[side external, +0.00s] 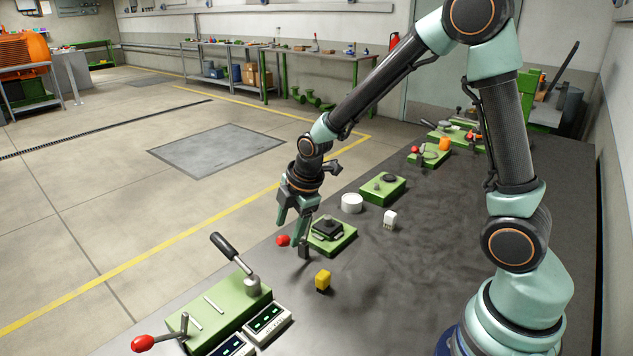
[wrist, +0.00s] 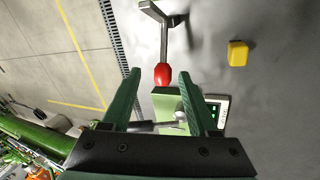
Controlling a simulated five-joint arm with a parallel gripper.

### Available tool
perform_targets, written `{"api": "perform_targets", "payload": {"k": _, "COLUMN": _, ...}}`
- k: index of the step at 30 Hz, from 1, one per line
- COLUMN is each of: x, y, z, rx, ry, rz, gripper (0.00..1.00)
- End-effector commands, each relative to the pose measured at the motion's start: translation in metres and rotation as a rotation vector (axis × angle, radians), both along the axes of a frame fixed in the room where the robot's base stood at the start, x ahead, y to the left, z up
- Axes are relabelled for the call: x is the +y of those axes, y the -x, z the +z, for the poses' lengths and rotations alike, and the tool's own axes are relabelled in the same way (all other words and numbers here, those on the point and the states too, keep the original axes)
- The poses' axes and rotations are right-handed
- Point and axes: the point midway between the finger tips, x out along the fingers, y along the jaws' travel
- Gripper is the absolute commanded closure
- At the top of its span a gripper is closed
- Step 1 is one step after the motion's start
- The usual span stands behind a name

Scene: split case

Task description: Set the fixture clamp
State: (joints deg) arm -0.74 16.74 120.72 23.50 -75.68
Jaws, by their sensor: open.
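A red knob (side external: 283,240) shows just below my gripper (side external: 292,229) in the side view, beside a dark upright piece (side external: 304,249). In the wrist view the red knob (wrist: 161,75) sits at the end of a grey lever (wrist: 164,42) that runs up to a dark bracket (wrist: 160,13). My gripper (wrist: 160,76) is open, with one finger on each side of the knob and a gap to both. Whether the fingertips are level with the knob or above it, I cannot tell. A green fixture (side external: 345,241) with a black top part stands just right of the knob.
A yellow block (side external: 323,279) stands nearby on the dark table. A green box (side external: 222,312) with a black-handled lever (side external: 224,246), another red knob (side external: 143,343) and display units (side external: 267,322) is at the front. A white cylinder (side external: 351,203) and white block (side external: 390,219) stand farther back.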

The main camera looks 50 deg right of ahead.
Motion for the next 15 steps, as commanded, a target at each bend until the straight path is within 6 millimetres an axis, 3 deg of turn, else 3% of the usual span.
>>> {"api": "perform_targets", "payload": {"k": 15, "x": -0.001, "y": 0.028, "z": 0.083, "rx": -0.003, "ry": -0.001, "rz": -0.001, "gripper": 0.4}}
